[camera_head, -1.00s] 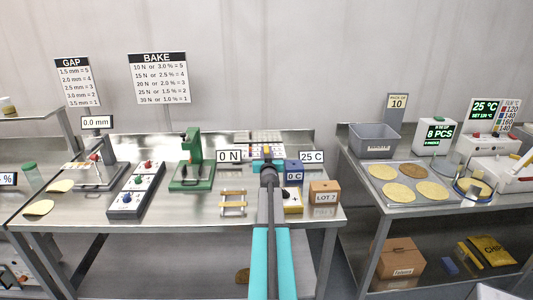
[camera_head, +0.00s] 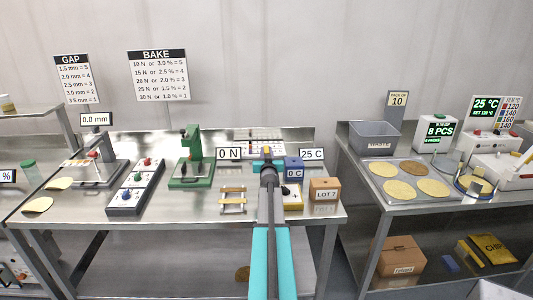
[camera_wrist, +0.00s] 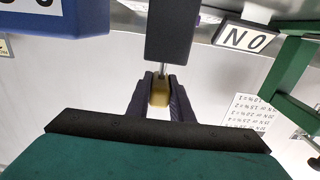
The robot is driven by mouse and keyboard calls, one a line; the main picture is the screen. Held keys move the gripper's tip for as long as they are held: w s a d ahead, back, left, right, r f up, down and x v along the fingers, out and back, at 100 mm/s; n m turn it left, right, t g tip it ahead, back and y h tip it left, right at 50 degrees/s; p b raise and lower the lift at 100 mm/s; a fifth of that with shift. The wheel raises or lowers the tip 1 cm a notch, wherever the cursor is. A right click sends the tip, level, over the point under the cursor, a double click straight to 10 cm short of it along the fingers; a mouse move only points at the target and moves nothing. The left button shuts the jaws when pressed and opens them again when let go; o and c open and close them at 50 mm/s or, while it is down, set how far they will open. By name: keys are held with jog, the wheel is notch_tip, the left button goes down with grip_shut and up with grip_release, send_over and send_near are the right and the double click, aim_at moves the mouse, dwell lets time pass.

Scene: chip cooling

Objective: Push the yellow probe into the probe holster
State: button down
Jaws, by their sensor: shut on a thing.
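The yellow probe (camera_wrist: 160,92) is between the two fingers of my gripper (camera_wrist: 160,100) in the wrist view, and the fingers are shut on it. A thin metal rod runs from the probe to a dark block (camera_wrist: 168,28), which looks like the probe holster. I cannot tell how deep the rod sits in it. In the head view a small bit of yellow, likely the probe (camera_head: 267,151), shows just beyond the end of my arm. My arm hides the holster and most of the gripper there.
A blue box (camera_head: 294,162) with a 0 C label stands close to the right of my wrist. A cardboard LOT 7 box (camera_head: 325,190) is further right.

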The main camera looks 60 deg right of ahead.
jog(key=shift+f, duration=0.35)
jog(key=c, duration=1.5)
grip_release()
jog(key=shift+s+a, duration=0.1)
jog(key=shift+b+v, duration=1.4)
jog(key=shift+v, duration=5.4)
jog(key=shift+r, duration=0.25)
